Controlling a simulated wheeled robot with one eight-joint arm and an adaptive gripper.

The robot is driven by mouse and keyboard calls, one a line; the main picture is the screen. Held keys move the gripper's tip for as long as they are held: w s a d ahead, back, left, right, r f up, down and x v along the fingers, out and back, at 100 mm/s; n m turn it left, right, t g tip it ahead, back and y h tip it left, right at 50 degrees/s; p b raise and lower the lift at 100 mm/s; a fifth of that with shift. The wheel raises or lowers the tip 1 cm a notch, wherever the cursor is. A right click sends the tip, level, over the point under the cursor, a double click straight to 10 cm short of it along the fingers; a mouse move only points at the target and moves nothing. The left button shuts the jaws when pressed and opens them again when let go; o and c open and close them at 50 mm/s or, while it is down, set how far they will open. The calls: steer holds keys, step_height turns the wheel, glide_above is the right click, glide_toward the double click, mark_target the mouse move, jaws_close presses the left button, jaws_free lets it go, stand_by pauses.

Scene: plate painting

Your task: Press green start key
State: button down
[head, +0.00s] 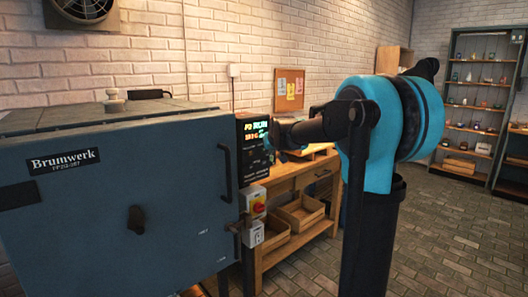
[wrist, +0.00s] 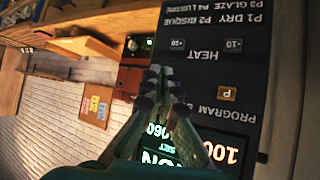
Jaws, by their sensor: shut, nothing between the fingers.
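The kiln's black control panel (head: 254,160) is on the right side of the blue kiln door in the head view. In the wrist view the panel (wrist: 215,75) appears upside down, with HEAT keys, an orange P key (wrist: 228,93) and a lit display (wrist: 160,158). A small green-lit spot (wrist: 132,45), possibly the green start key, shows beyond and left of the fingertips. My gripper (wrist: 160,74) is shut and empty, in front of the panel. Its fingers hide part of the panel. I cannot tell whether they touch it. In the head view my gripper (head: 274,141) is beside the panel.
The blue Brumwerk kiln (head: 110,215) fills the left. A wooden bench (head: 300,230) with crates stands behind my arm. Shelves (head: 480,95) stand at the far right. The floor on the right is clear.

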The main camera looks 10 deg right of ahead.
steer(key=s+d, duration=0.1)
steer(key=s, duration=0.1)
steer(key=s+d, duration=0.2)
stand_by(0.6)
stand_by(0.4)
steer(key=s+d+f+g, duration=0.1)
steer(key=s+f+g, duration=0.1)
steer(key=s+f, duration=0.8)
steer(key=s+d+f+g, duration=0.1)
steer(key=s+f+g, duration=0.1)
steer(key=s+f, duration=0.8)
steer(key=s+d+f+m+g+h, duration=0.1)
steer(key=s+f+g, duration=0.1)
steer(key=s+f, duration=0.8)
steer(key=s, duration=0.9)
steer(key=shift+s+g, duration=0.3)
steer(key=shift+s, duration=0.05)
steer(key=shift+d, duration=0.1)
